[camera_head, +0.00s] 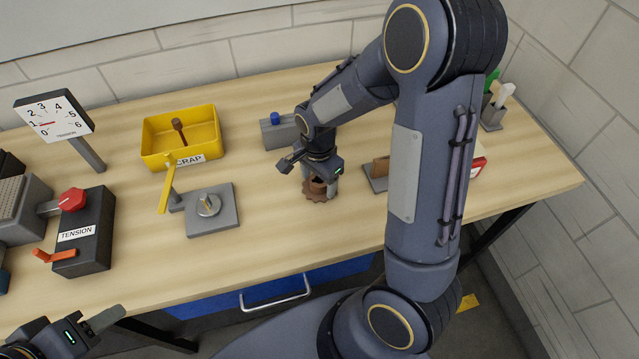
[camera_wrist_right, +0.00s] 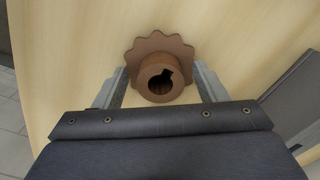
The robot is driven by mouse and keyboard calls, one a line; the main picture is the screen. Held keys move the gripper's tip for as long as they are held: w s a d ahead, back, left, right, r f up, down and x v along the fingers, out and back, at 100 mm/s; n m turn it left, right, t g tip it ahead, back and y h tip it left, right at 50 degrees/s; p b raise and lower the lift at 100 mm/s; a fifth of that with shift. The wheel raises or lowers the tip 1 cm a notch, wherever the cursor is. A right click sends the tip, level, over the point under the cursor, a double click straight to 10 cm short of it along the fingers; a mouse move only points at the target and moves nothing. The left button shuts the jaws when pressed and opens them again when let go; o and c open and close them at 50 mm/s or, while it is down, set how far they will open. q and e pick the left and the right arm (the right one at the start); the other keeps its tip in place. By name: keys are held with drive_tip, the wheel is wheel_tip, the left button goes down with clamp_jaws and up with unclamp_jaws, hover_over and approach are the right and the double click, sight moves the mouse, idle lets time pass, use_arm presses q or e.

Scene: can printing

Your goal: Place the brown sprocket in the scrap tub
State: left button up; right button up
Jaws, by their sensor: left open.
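The brown sprocket (camera_head: 316,197) lies on the table near its front edge, toothed flange down and hub up. In the right wrist view the sprocket (camera_wrist_right: 161,62) shows its hub bore with a keyway notch. My right gripper (camera_head: 321,182) is over it, fingers pointing down, one on each side of the hub. The yellow scrap tub (camera_head: 153,130), labelled SCRAP, stands at the back left with a brown, handled object inside. My left gripper (camera_head: 98,325) is open and empty at the lower left, off the table.
A grey plate with a spindle (camera_head: 212,209) and a yellow lever (camera_head: 166,188) stand before the tub. A tension box (camera_head: 84,236) and gauge (camera_head: 54,115) are left. A grey block with a blue knob (camera_head: 276,133) is behind my right gripper. My right arm hides the table's right part.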

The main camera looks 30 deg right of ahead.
drive_tip(key=c, duration=1.1)
drive_tip(key=shift+c, duration=0.2)
drive_tip(key=shift+r, duration=0.1)
